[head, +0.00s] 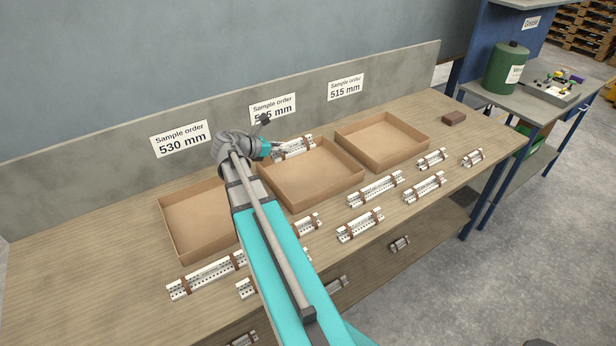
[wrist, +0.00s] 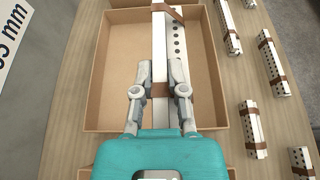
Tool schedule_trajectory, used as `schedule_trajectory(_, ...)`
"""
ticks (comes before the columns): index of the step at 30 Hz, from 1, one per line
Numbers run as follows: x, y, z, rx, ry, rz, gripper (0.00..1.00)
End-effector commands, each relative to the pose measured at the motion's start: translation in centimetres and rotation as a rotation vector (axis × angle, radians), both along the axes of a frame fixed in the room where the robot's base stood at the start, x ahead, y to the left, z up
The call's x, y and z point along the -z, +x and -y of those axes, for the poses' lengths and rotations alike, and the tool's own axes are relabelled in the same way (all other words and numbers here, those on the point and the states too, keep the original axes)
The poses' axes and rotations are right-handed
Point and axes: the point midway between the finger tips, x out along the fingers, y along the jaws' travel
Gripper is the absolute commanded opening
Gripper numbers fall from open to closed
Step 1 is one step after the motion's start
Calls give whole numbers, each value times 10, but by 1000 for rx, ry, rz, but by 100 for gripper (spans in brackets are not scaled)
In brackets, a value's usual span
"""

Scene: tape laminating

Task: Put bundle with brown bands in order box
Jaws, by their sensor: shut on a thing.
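My gripper (head: 278,151) is shut on a white perforated bundle with brown bands (head: 295,147), held near the back of the middle cardboard box (head: 318,184). In the wrist view, the fingers (wrist: 160,90) close around the bundle (wrist: 159,45) at a brown band. The bundle points away from the gripper, over the open box (wrist: 112,62), and its far end reaches the far rim. I cannot tell how high it is above the box floor. The box looks empty otherwise. The middle sign (head: 272,108) is partly hidden by my arm.
A left box (head: 195,215) under the 530 mm sign and a right box (head: 382,140) near the 515 mm sign look empty. Several banded bundles (head: 375,189) lie along the front of the table (head: 100,235). A small brown block (head: 454,118) lies at the right.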

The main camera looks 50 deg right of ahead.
Motion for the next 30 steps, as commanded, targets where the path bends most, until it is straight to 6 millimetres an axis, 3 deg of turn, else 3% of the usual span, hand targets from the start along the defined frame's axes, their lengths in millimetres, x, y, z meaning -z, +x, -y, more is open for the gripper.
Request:
schedule_trajectory(8, 9, 11, 13, 0, -1, 0, 0)
schedule_trajectory(22, 45, 59, 76, 2, -1, -1, 0)
schedule_trajectory(30, 72, 70, 91, 1, -1, -1, 0)
